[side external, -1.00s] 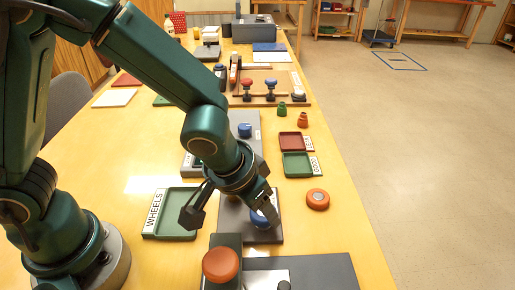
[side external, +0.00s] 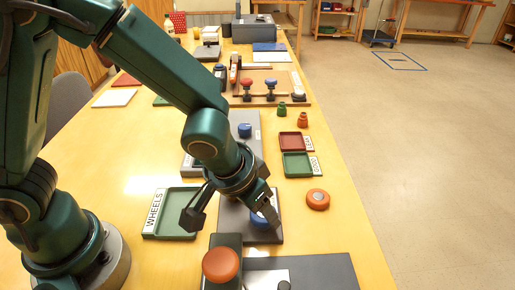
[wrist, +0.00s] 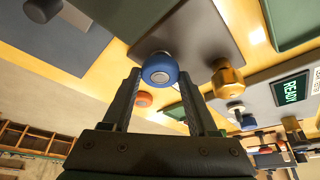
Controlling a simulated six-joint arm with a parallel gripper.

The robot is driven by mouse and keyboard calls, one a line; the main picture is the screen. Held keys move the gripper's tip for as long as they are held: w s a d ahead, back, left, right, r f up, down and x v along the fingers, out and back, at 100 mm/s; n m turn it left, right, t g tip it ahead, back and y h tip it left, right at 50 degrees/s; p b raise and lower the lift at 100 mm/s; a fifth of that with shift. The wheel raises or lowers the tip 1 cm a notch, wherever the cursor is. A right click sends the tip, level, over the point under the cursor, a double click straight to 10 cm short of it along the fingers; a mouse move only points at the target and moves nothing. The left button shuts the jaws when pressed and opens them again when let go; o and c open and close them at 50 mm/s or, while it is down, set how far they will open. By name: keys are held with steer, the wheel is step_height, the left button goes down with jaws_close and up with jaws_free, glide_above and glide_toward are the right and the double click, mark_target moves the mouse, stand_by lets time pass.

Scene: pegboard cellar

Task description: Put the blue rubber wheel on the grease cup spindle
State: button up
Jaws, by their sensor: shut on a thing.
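The blue rubber wheel (side external: 259,222) is between my gripper's fingertips (wrist: 160,75), low over the dark grey board (side external: 232,222). A gold-coloured, faceted cup-like part (wrist: 227,78) stands on the same board, to the right of the wheel in the wrist view. I cannot tell if it is the grease cup. What lies under the wheel is hidden, so I cannot tell whether a spindle is in it.
The empty green WHEELS tray (side external: 172,232) lies left of the board. An orange round part (side external: 318,199) is to the right. A large orange knob (side external: 221,264) stands in front. Small red (side external: 291,150) and green (side external: 297,174) trays and another grey board with a blue knob (side external: 245,130) lie beyond.

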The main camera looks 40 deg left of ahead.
steer(key=shift+f, duration=0.65)
stand_by(1.3)
steer(key=o, duration=1.5)
steer(key=shift+o, duration=0.2)
steer(key=shift+r, duration=3.4)
